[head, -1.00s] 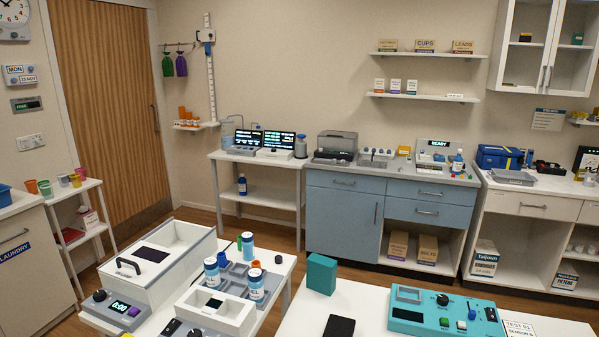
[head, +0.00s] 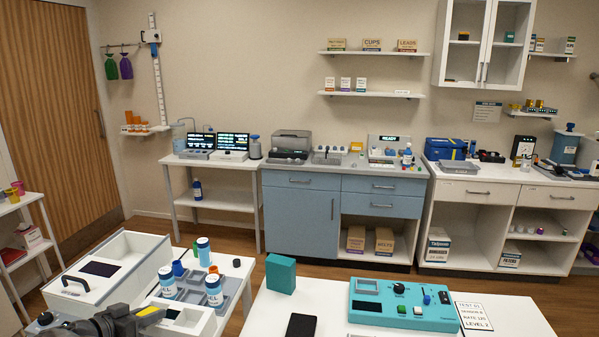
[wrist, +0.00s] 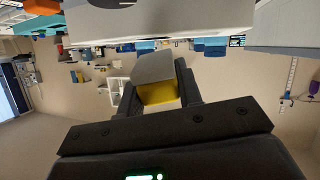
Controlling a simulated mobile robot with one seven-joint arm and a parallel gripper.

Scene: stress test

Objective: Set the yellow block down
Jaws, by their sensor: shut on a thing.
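My gripper (wrist: 158,92) is shut on the yellow block (wrist: 158,95) in the wrist view, with a dark finger on either side of it. A grey piece lies against the block's far end and hides part of it. In the head view, my gripper (head: 152,316) shows at the lower left, and a small yellow patch of the block (head: 148,311) shows at its end. It appears in front of the white tray unit on the left table; I cannot tell whether the block touches anything.
The left table holds a white open box (head: 125,262), a grey tray (head: 232,288) and several blue-and-white bottles (head: 214,290). The right table (head: 265,318) carries a teal block (head: 281,273), a black slab (head: 301,326) and a teal console (head: 400,303). Bare white surface shows between them.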

